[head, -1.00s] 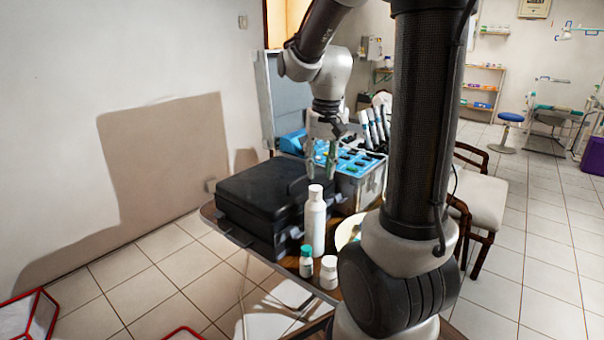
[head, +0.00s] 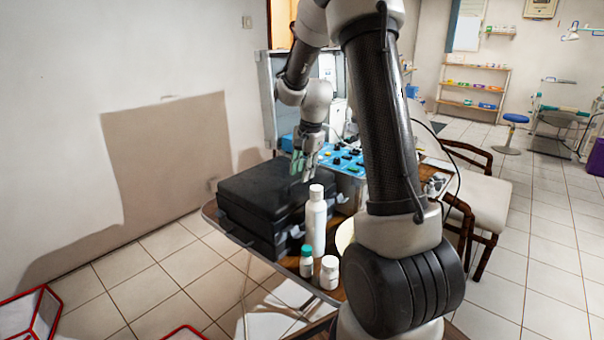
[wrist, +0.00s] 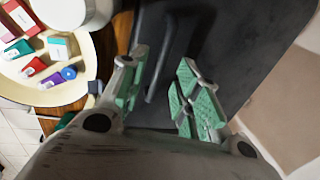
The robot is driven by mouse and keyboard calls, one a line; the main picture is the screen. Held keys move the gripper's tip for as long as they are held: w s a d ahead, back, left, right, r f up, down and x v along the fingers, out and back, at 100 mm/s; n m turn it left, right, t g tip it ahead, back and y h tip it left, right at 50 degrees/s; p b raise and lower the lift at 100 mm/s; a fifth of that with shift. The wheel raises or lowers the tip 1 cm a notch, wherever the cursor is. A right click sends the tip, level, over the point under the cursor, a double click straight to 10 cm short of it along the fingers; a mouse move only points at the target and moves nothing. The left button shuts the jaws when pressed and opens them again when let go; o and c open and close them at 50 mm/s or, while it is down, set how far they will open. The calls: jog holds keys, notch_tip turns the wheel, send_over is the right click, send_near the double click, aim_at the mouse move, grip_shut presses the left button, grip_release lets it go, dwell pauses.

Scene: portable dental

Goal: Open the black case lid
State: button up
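The black case (head: 258,195) lies on the table with its lid closed. In the wrist view its dark top (wrist: 205,40) fills the middle, with a dark handle-like bar showing between the fingers. My gripper (head: 300,168) is above the right part of the case, fingers pointing down. I cannot tell whether the fingertips touch the case.
A white bottle (head: 316,222) and two small jars (head: 329,272) stand close to the case's right front. A blue-topped box (head: 345,165) is behind my gripper. A round tray (wrist: 88,75) with small coloured boxes is beside the case. A chair (head: 485,190) stands to the right.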

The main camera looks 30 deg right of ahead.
jog(key=shift+w+f, duration=0.1)
jog(key=shift+f, duration=0.55)
jog(key=shift+c, duration=0.2)
grip_shut()
jog(key=shift+r, duration=0.15)
